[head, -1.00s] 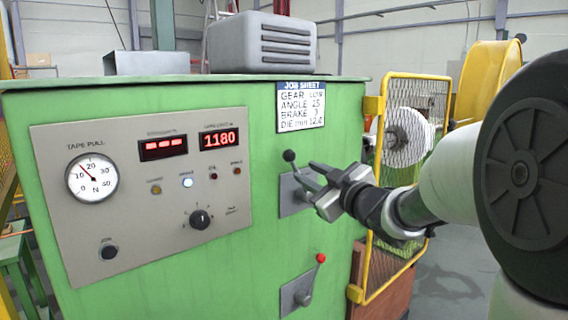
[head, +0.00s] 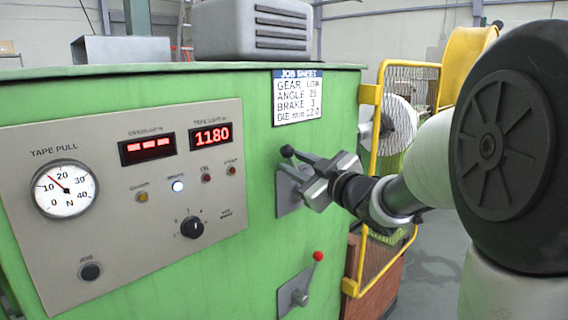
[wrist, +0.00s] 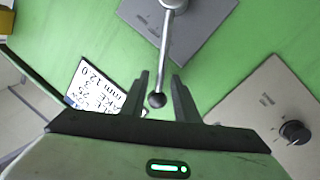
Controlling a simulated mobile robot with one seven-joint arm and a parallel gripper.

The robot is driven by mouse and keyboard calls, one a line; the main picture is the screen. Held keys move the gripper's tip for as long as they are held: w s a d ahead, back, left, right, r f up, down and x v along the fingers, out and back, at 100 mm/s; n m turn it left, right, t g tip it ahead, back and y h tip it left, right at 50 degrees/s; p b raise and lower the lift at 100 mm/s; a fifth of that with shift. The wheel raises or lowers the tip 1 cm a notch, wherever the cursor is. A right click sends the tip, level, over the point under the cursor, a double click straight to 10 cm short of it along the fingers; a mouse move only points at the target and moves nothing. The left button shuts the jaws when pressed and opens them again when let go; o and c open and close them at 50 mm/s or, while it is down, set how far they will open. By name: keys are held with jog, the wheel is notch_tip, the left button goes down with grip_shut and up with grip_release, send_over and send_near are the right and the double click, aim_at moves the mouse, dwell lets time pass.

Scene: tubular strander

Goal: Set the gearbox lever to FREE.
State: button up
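The gearbox lever appears to be the upper one, a steel rod with a black ball knob (head: 287,151) on a grey plate (head: 288,196) on the green cabinet's front. No position marks are readable on the plate. My gripper (head: 291,163) is at this lever from the right, its fingers partly hiding the rod. In the wrist view the fingers of my gripper (wrist: 161,77) are apart, one on each side of the lever. The ball knob (wrist: 157,100) lies between them, nearer the left finger; I cannot tell whether they touch. The grey plate (wrist: 205,22) shows beyond.
A red-knobbed lever (head: 318,257) sits below on its own plate. A control panel (head: 120,260) with gauge, displays and a rotary knob (head: 192,228) is at left. The job sheet (head: 299,97) is above. A yellow mesh guard (head: 404,130) stands close at right.

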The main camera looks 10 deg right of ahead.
grip_shut()
jog(key=shift+r, duration=0.15)
jog(key=w+d+r+m+g+p, duration=0.1)
jog(key=w+d+m+p, duration=0.2)
jog(key=p, duration=1)
jog(key=shift+w+d+r+m, duration=0.25)
jog(key=shift+d+r+m, duration=0.15)
jog(key=shift+d+m, duration=0.65)
jog(key=shift+a, duration=0.15)
